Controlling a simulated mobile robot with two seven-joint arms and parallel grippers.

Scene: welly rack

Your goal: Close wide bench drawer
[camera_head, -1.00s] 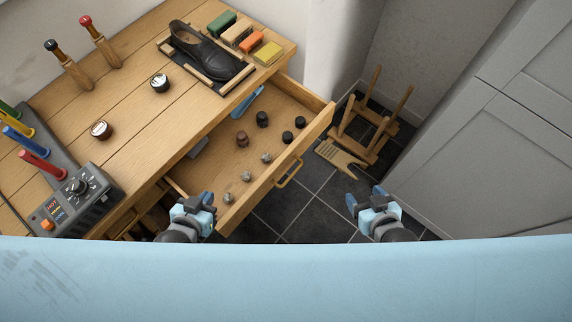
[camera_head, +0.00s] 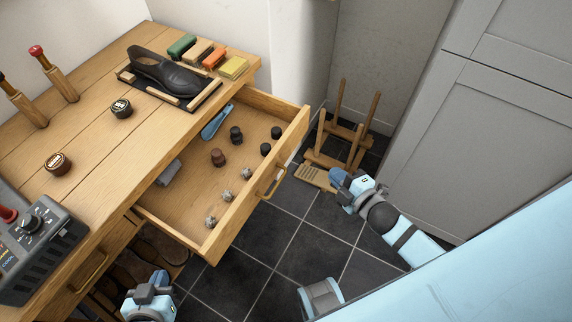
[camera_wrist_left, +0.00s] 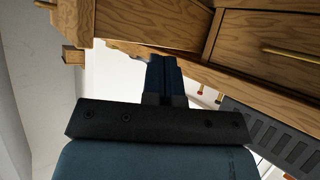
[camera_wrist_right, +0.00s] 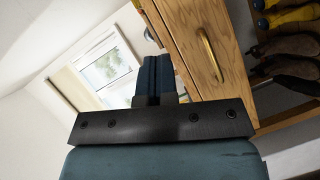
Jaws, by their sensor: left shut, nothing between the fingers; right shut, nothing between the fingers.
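The wide wooden bench drawer (camera_head: 236,212) stands pulled out from the bench in the head view. A brass handle (camera_head: 271,183) is on its front; a brass handle also shows in the right wrist view (camera_wrist_right: 210,55). Inside the drawer lie several dark and grey small pieces and a blue tool (camera_head: 217,121). My right gripper (camera_head: 340,178) is shut and empty, to the right of the drawer front and apart from it. My left gripper (camera_head: 158,280) is shut and empty, below the drawer's near corner, in front of the bench. It also shows shut in the left wrist view (camera_wrist_left: 163,75).
The bench top (camera_head: 100,150) carries a black shoe (camera_head: 163,72), brushes, tins and a control box (camera_head: 40,245). A wooden rack (camera_head: 342,140) stands on the floor beyond my right gripper. A grey cupboard (camera_head: 450,140) is at right. Dark tiled floor (camera_head: 285,235) is clear before the drawer.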

